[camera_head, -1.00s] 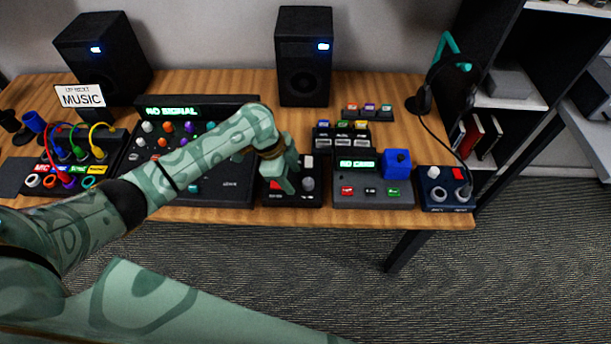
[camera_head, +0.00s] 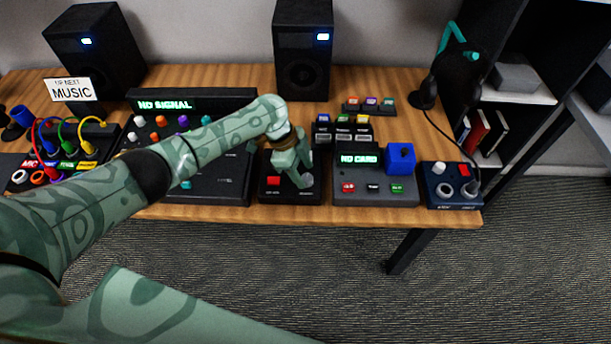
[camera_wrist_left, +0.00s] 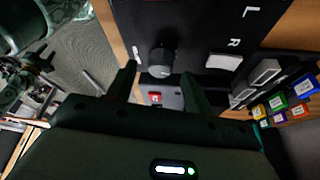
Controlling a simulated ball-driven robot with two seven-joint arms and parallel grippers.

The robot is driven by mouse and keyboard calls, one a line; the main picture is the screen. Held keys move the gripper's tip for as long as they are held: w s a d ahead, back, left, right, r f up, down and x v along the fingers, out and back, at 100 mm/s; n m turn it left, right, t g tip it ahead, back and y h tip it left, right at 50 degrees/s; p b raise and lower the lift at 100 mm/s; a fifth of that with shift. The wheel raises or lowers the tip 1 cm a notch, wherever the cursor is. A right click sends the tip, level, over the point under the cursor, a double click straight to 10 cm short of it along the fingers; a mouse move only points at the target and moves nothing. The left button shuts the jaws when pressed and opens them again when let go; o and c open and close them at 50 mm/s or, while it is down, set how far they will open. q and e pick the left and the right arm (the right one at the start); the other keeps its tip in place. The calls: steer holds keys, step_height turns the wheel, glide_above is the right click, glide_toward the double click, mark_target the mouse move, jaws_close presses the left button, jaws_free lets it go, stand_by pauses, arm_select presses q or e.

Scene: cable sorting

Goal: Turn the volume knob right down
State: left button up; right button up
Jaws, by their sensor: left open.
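The volume knob (camera_wrist_left: 161,62) is a dark grey round knob on a small black box (camera_wrist_left: 190,25). The wrist view also shows the letters L and R and a white button on this box. In the head view the box (camera_head: 275,196) stands near the table's front edge with a red button, and my gripper partly covers the knob (camera_head: 306,181). My left gripper (camera_head: 298,176) is open over the box. In the wrist view its two fingers (camera_wrist_left: 160,80) are spread with the knob between and just beyond their tips. I cannot tell whether they touch it. My right gripper is out of view.
A grey console with a blue block (camera_head: 400,158) is close on the right. A mixer (camera_head: 215,190) is on the left. A headset (camera_head: 428,92) and a navy box (camera_head: 440,198) are farther right. Two speakers (camera_head: 303,60) stand behind.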

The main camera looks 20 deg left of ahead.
arm_select(q)
steer(key=shift+x, duration=0.85)
steer(key=c, duration=1)
steer(key=shift+o, duration=0.2)
steer(key=shift+r, duration=0.1)
